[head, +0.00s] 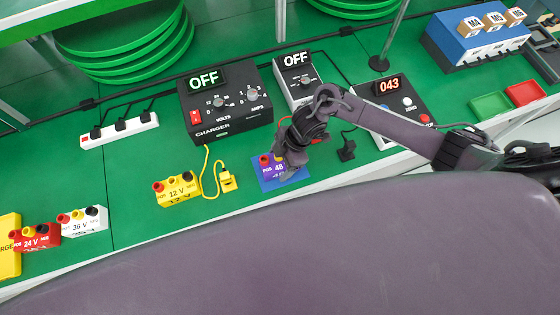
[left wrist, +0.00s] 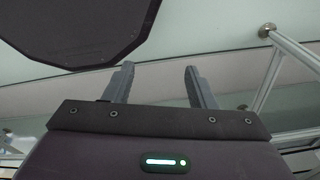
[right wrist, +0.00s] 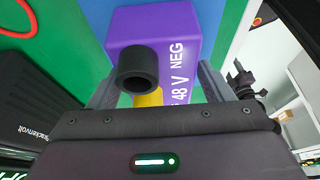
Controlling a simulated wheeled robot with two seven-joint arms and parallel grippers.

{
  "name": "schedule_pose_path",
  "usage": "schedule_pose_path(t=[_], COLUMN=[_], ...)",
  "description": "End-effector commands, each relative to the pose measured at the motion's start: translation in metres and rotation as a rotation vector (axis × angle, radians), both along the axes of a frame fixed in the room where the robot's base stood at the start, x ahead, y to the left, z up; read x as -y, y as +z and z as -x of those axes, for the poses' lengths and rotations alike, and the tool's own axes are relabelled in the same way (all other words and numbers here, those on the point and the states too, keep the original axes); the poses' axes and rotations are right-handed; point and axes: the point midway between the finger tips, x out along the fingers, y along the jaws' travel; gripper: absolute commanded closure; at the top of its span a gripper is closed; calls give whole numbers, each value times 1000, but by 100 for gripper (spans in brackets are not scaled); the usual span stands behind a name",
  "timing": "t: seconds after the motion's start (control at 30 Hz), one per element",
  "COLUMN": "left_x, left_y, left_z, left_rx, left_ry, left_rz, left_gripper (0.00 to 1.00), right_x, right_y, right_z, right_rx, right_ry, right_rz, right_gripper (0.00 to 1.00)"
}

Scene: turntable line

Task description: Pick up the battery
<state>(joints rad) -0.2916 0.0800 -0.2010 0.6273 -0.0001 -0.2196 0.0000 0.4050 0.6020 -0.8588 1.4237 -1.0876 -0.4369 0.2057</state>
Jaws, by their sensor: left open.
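The purple 48 V battery (head: 278,168) stands on a blue pad (head: 294,178) near the bench's front edge, with red and yellow terminals showing in the head view. My right gripper (head: 290,162) is down at it, partly covering it. In the right wrist view the battery (right wrist: 185,35) sits between my two fingers (right wrist: 160,82), with its black terminal close to the palm. I cannot tell whether the fingers press on its sides. My left gripper (left wrist: 159,68) is open and empty in the left wrist view, away from the battery. It does not show in the head view.
A yellow 12 V battery (head: 177,190) with a yellow cable and plug (head: 227,182) stands to the left. White 36 V (head: 84,222) and red 24 V (head: 36,237) batteries are farther left. Behind are the black charger (head: 226,105), reading OFF, and a white unit reading 043 (head: 390,105).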

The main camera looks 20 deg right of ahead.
Motion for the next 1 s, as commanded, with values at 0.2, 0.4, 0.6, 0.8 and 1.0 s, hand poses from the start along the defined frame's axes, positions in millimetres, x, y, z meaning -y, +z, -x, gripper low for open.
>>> schedule_pose_path(t=[0.2,0.4,0.6,0.8,1.0], left_x=[-1,-1,-1,-1,-1], left_y=[-1,-1,-1,-1,-2], left_z=[10,12,12,12,12], left_rx=[-15,-18,-18,-18,-18], left_ry=[0,0,0,1,1], left_rz=[-1,-2,-2,-2,-2], left_gripper=[49,49,49,49,49], right_x=[0,0,-1,-1,0], right_y=[0,1,2,7,31], right_z=[0,0,-1,-2,-2], right_rx=[0,0,2,3,7], right_ry=[0,0,0,1,1], right_rz=[0,0,-2,-3,-2], right_gripper=[56,82,86,86,86])
